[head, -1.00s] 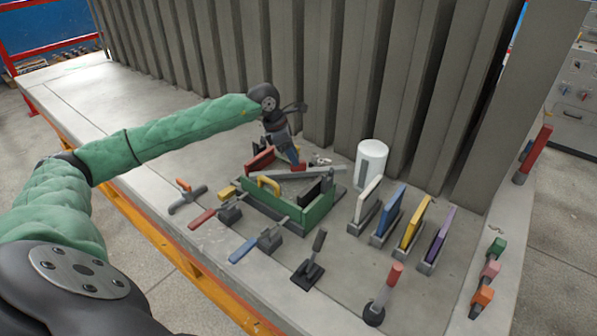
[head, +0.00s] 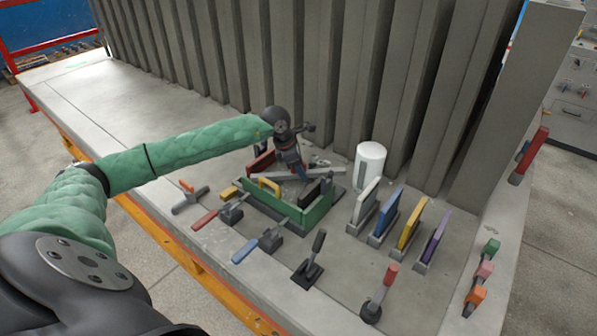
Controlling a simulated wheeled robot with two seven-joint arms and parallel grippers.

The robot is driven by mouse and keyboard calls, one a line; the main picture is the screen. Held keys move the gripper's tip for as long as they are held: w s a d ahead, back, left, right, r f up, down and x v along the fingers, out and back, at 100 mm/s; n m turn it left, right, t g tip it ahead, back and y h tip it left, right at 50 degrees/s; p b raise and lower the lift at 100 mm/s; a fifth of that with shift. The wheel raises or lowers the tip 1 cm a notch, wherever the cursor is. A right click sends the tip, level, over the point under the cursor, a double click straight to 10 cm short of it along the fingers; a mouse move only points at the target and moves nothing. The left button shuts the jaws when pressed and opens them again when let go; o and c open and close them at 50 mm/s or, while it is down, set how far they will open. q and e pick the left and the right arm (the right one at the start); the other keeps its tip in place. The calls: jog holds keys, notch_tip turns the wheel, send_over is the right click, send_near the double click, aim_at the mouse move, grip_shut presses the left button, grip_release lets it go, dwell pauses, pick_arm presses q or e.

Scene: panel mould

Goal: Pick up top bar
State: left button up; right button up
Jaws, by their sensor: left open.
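The top bar (head: 322,172) is a light grey bar lying across the top of the small panel mould, between its upright walls. The mould has a green front wall (head: 318,210), a red wall (head: 260,161) at the back left and a yellow handle-like piece (head: 268,184). My left gripper (head: 300,173) points down over the bar near its middle and is open. Its fingertips are small and partly hidden, so I cannot tell whether they straddle or touch the bar. My right gripper is not in view.
Red, blue and dark-handled clamps (head: 245,249) stand in front of the mould. A white cylinder (head: 369,165) and a row of upright coloured plates (head: 410,228) stand to the right. Tall grey ribbed panels (head: 300,70) rise behind. The left tabletop (head: 110,95) is clear.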

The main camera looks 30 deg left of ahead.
pick_arm(q)
grip_shut()
dwell(0.3)
